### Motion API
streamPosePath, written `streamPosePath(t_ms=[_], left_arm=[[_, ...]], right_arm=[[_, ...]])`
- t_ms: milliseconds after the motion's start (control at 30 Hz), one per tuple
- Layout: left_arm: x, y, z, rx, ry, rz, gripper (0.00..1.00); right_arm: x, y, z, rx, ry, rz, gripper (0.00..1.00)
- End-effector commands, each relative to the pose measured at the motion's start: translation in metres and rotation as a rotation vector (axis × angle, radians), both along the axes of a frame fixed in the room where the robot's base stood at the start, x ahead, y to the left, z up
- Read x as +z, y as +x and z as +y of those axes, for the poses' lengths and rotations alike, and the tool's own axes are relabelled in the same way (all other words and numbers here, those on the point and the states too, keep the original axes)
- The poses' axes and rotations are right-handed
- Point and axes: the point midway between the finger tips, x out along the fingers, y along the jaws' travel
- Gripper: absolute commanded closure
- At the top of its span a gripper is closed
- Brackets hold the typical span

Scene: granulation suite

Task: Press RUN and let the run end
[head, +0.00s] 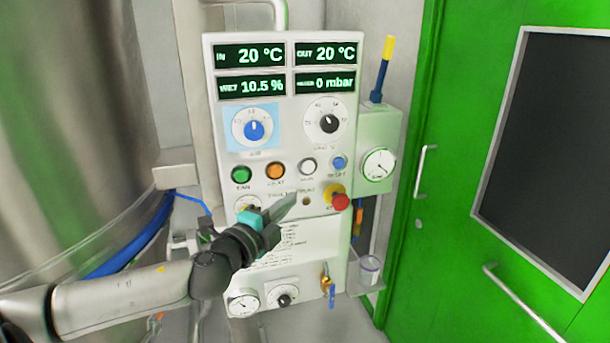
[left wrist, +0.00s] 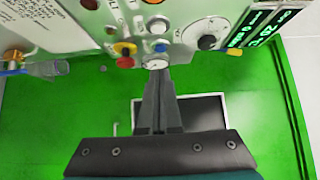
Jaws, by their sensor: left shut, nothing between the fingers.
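The control panel (head: 222,130) stands upright in the middle of the head view. Its white button (head: 307,167), with a small label under it that seems to read RUN, sits between the orange button (head: 275,171) and the blue one (head: 339,163). The white button also shows in the left wrist view (left wrist: 158,25). My left gripper (head: 291,199) is shut and empty, its tips below and left of the white button. In the left wrist view its tips (left wrist: 156,71) overlap the gauge. The gap to the panel is hard to judge. My right gripper is not in view.
The red emergency stop (head: 340,201) sits right of my fingertips. The green button (head: 241,174) is at left. Displays (head: 249,56) read 20 °C in and out, 10.5 % and 0 mbar. A steel vessel (head: 70,130) stands left, a green door (head: 455,110) right.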

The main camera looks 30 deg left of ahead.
Motion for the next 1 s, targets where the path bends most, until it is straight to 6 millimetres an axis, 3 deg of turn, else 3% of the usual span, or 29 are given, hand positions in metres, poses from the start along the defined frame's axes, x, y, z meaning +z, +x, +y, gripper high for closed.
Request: streamPosePath(t_ms=[1000], left_arm=[[0.001, 0.089, 0.007, 0.002, -0.002, -0.001, 1.00]], right_arm=[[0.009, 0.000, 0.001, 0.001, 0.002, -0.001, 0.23]])
